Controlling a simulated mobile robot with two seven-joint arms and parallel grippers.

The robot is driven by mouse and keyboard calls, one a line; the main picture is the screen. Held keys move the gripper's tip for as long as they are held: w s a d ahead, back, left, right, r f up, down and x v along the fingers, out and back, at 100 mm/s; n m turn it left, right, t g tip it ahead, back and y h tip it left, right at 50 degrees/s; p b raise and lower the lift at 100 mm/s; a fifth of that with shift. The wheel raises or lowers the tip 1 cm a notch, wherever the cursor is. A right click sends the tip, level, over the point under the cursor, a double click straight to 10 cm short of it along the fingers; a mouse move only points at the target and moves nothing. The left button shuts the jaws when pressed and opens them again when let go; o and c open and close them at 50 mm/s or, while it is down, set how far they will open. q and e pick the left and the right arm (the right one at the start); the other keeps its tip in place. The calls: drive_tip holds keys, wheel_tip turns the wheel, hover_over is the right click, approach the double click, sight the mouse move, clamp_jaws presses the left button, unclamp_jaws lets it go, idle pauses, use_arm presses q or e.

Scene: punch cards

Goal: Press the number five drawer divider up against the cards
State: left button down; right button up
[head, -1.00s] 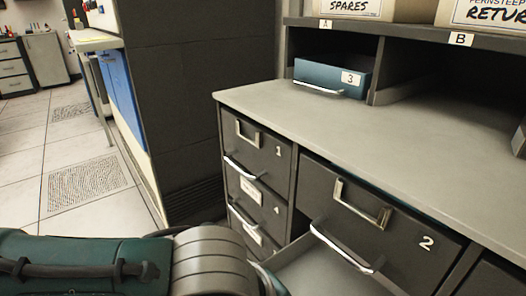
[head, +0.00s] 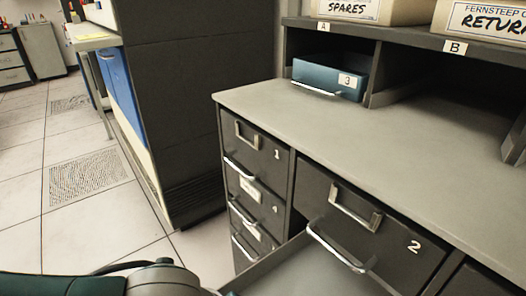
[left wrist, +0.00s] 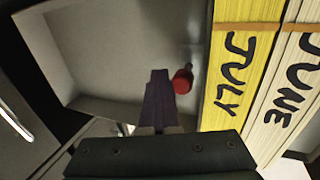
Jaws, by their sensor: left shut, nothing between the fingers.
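In the left wrist view, a yellow card block marked JULY (left wrist: 228,75) stands beside a cream block marked JUNE (left wrist: 290,95) at the right. A red knob (left wrist: 182,80) on a thin rod sits just left of the yellow block. It looks like part of the divider, but I cannot make out a separate plate. My left gripper (left wrist: 158,78) is shut and empty, its dark fingers just left of the red knob; contact cannot be told. The pulled-out grey drawer (head: 282,274) shows at the bottom of the head view; its number is not visible. My right gripper is not in view.
Closed drawers marked 1 (head: 262,150) and 2 (head: 380,225) sit under the grey worktop (head: 370,140). A blue drawer marked 3 (head: 325,78) sits in the shelf above. A dark cabinet (head: 190,100) stands left. Bare drawer floor (left wrist: 120,50) lies left of the knob.

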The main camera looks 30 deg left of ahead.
use_arm(q)
drive_tip(key=shift+s+a+p, duration=0.25)
drive_tip(key=shift+s+p, duration=0.1)
drive_tip(key=shift+s, duration=0.35)
drive_tip(key=shift+s+a+p, duration=0.3)
drive_tip(key=shift+s+p, duration=0.1)
drive_tip(key=shift+s, duration=0.3)
drive_tip(key=shift+s+a+p, duration=0.25)
drive_tip(key=shift+s+p, duration=0.1)
drive_tip(key=shift+s, duration=0.35)
drive_tip(key=shift+w, duration=0.1)
drive_tip(key=p+v, duration=0.9)
drive_tip(key=p, duration=0.1)
drive_tip(key=shift+d+p, duration=0.1)
drive_tip(key=shift+p, duration=0.25)
